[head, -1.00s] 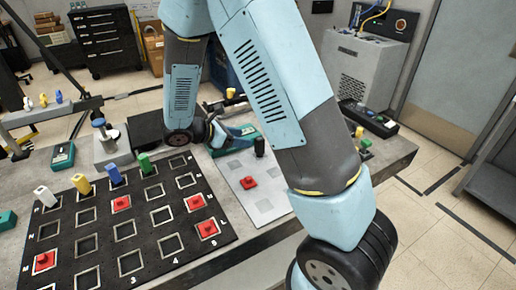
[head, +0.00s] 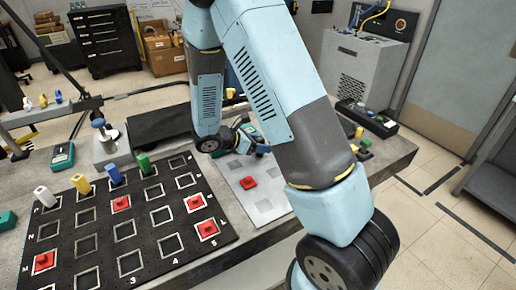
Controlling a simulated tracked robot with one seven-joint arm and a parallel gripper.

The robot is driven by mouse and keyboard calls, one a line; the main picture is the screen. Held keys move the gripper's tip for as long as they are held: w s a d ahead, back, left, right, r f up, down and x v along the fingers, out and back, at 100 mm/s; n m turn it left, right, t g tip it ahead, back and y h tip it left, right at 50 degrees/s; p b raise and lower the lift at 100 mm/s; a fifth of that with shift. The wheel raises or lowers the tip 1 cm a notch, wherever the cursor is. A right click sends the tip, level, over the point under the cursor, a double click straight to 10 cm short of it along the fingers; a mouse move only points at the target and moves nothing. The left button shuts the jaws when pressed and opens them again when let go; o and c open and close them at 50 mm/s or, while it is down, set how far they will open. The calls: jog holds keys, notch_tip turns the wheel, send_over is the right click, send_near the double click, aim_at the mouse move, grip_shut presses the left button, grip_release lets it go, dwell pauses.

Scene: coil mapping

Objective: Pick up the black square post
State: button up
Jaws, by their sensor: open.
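The light grey plate (head: 268,209) lies right of the black grid board, with a red square piece (head: 248,183) on it. The black square post is not clearly visible now; it stood upright near the plate's far edge a second ago, and my gripper now covers that spot. My gripper (head: 261,149) is small in the head view, low over the far end of the plate, with its jaws open. I cannot tell whether the post is between the fingers or whether they touch it.
The black grid board (head: 104,235) holds white, yellow, blue and green posts along its far row and several red pieces. A green-and-black device (head: 248,130) lies behind my gripper. A black control box (head: 367,118) stands at the right.

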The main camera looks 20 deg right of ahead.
jog(key=shift+c, duration=0.3)
jog(key=c, duration=1)
jog(key=shift+c, duration=0.2)
